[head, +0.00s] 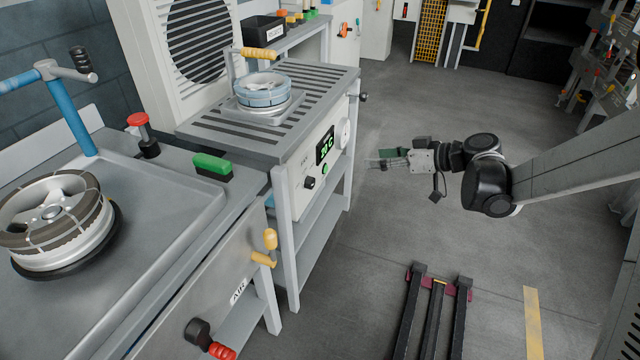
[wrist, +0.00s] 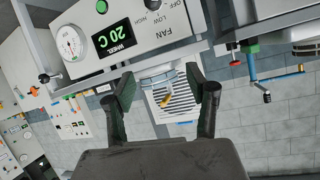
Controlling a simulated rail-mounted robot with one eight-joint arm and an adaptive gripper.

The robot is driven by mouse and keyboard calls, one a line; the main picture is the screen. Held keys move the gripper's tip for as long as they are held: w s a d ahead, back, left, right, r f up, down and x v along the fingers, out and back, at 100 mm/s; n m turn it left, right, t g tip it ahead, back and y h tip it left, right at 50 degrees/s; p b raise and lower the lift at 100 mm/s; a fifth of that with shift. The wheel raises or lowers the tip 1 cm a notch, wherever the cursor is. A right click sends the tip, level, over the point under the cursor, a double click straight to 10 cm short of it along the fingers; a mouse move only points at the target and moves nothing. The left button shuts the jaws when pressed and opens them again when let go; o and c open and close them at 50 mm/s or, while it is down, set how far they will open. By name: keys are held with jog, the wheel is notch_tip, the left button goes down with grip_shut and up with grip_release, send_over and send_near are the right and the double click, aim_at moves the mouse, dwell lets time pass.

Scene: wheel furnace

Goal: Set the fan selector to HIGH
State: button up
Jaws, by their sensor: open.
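The fan selector is a small black knob (head: 309,182) on the white front panel of the wheel furnace (head: 300,195) in the head view. It is too small there to tell its setting.
A lit display (head: 325,145), green button (head: 325,169) and white dial (head: 344,133) share the panel. A wheel (head: 264,89) sits on the slatted furnace top. A bench with another wheel (head: 50,215) stands at left.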

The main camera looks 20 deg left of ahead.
aim_at(314, 183)
jog(key=w+a+f+n+g+y+b, duration=0.1)
jog(key=w+a+f+n+y+b, duration=0.15)
jog(key=f, duration=0.65)
jog(key=w+a+f+n+g+y+b, duration=0.1)
jog(key=a+f+n+y+b, duration=0.2)
jog(key=f, duration=0.5)
jog(key=a+b, duration=0.1)
jog(key=a, duration=0.3)
jog(key=w+a+b, duration=0.1)
jog(key=a, duration=0.4)
jog(key=a+b, duration=0.1)
jog(key=a, duration=0.3)
jog(key=shift+w+a, duration=0.15)
jog(key=shift+a, duration=0.05)
jog(key=shift+c, duration=0.3)
jog(key=c, duration=1.1)
